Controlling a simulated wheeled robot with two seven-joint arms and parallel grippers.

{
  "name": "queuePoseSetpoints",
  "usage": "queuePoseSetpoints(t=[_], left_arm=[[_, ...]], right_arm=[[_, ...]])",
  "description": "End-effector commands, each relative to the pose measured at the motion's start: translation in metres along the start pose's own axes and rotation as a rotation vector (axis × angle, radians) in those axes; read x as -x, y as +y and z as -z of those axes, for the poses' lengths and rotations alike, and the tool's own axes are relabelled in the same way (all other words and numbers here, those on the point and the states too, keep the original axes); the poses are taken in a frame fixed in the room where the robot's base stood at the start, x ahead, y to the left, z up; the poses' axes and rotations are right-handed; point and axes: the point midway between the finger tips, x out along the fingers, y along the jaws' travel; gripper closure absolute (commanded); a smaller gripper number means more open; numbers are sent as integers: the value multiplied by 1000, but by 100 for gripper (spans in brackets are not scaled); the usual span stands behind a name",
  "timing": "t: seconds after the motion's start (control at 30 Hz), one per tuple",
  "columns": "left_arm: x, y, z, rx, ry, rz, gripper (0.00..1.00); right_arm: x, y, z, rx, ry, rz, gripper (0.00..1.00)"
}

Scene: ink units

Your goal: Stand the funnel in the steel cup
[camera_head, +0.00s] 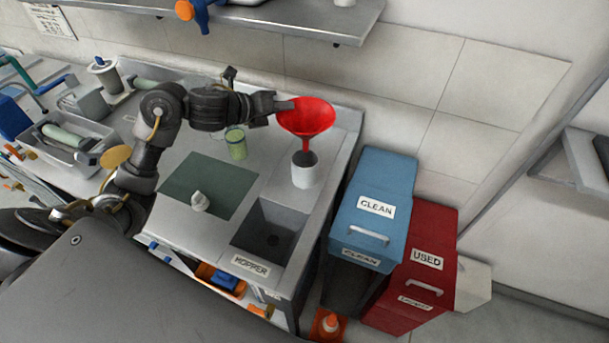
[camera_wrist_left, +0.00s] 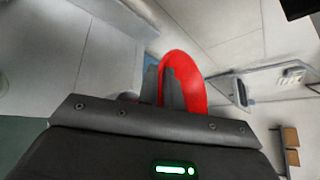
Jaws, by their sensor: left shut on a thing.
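The red funnel (camera_head: 307,117) is held up above the steel cup (camera_head: 305,170) on the counter. My left gripper (camera_head: 287,106) is shut on the left side of the funnel's rim. The funnel's mouth faces up and its spout points down at the cup's opening. The spout's tip is at the cup's mouth; I cannot tell whether it is inside or just above. In the left wrist view the funnel (camera_wrist_left: 185,75) shows beyond the fingers (camera_wrist_left: 172,85), and the cup is not clearly seen. My right gripper is not in view.
A green-tinted beaker (camera_head: 236,143) stands left of the cup. A small white object (camera_head: 200,201) lies on the dark green mat (camera_head: 190,180). The hopper basin (camera_head: 268,232) is in front of the cup. Blue CLEAN (camera_head: 372,185) and red USED (camera_head: 440,245) bins stand right of the counter.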

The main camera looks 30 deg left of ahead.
Motion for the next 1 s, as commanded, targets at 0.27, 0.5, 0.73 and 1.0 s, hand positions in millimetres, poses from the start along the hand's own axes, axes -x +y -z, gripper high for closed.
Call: queuePoseSetpoints(t=[0.27, 0.5, 0.73, 1.0], left_arm=[[-15, 19, 26, 10, 4, 4, 100], [-26, 35, 43, 3, 1, 4, 100], [-32, 44, 54, 8, 1, 2, 100], [-42, 58, 69, 1, -1, 2, 100]], right_arm=[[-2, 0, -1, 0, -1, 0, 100], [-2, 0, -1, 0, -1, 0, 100], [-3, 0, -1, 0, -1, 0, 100], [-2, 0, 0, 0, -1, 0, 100]])
